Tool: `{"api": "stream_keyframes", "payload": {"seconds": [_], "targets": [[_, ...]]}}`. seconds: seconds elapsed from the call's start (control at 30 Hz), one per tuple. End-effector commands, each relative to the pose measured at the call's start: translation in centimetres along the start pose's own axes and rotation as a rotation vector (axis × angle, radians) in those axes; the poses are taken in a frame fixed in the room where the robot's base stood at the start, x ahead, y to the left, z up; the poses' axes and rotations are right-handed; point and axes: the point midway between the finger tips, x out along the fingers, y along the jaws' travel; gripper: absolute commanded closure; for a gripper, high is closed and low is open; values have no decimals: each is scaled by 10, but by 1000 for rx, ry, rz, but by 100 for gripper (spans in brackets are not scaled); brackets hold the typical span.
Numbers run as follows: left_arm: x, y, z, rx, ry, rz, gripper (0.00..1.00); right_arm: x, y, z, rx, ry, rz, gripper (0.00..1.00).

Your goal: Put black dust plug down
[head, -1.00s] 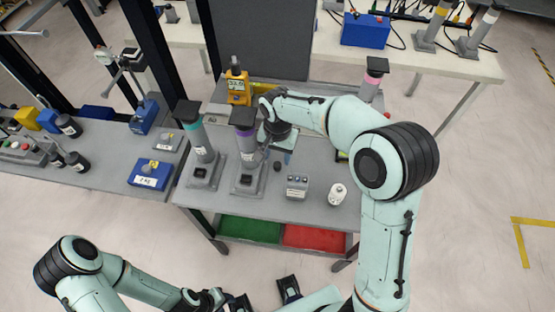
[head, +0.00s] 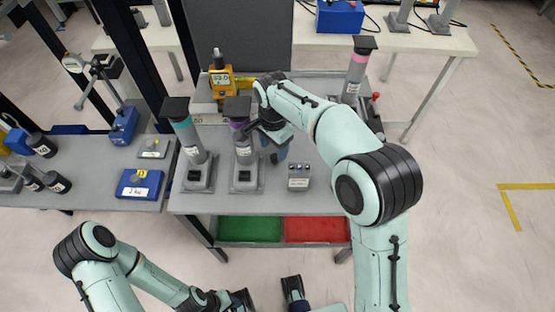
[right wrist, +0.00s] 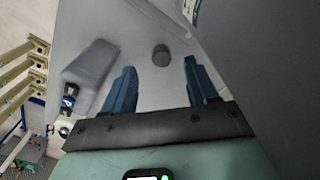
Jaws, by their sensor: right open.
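The black dust plug (head: 274,158) is a small dark cylinder on the grey table, close to my right gripper (head: 280,152). In the right wrist view the plug (right wrist: 161,55) shows between and beyond the two blue fingers of my right gripper (right wrist: 160,82). The fingers are spread wide, with clear space on both sides of the plug. My left gripper (head: 240,300) is low at the bottom edge of the head view, away from the table. Its jaw opening is not clear there.
Two grey posts, one teal-banded (head: 188,135) and one purple-banded (head: 242,150), stand left of my right gripper. A small grey button box (head: 299,177) stands to the right. A yellow device (head: 222,80) is behind. Green (head: 249,229) and red (head: 317,230) trays lie below.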

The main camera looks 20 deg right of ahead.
Motion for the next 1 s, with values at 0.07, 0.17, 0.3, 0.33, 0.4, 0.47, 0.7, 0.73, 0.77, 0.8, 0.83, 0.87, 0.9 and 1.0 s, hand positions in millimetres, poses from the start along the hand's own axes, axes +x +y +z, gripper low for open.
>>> {"api": "stream_keyframes", "payload": {"seconds": [0.07, 0.17, 0.3, 0.33, 0.4, 0.47, 0.7, 0.73, 0.77, 0.8, 0.83, 0.87, 0.9, 1.0], "targets": [[2, -1, 0, 0, -1, 0, 57, 10, 1, -1, 1, -1, 3, 42], [3, -1, 0, 0, -1, 0, 57, 23, 0, -2, 1, -1, 3, 42], [6, -2, 0, -1, -2, -1, 57, 45, -1, -3, 0, 0, 4, 42], [7, -2, 0, -1, -2, -1, 57, 49, -1, -3, 0, 0, 4, 42], [8, -3, 0, -1, -2, -1, 57, 55, -1, -3, 0, 0, 2, 42], [8, -3, 0, -1, -3, -1, 57, 59, -1, -3, -1, 0, 2, 42], [8, -3, 0, -1, -2, -1, 57, 59, -1, -3, -1, 0, 0, 45], [8, -3, 0, -1, -2, -1, 57, 59, -1, -3, -1, 0, 0, 55], [8, -3, 0, -1, -2, -1, 57, 59, -1, -3, -1, 0, 0, 65], [8, -3, 0, -1, -2, -1, 57, 59, -1, -3, -1, 0, 0, 78], [8, -3, 0, -1, -2, -1, 57, 59, -1, -3, -1, 0, 0, 88], [8, -3, 0, -1, -2, -1, 57, 59, -1, -3, -1, 0, 0, 97], [8, -3, 0, -1, -2, -1, 57, 59, -1, -3, -1, 0, 0, 100], [8, -3, 0, -1, -2, -1, 57, 59, -1, -3, -1, 0, 0, 100]]}}
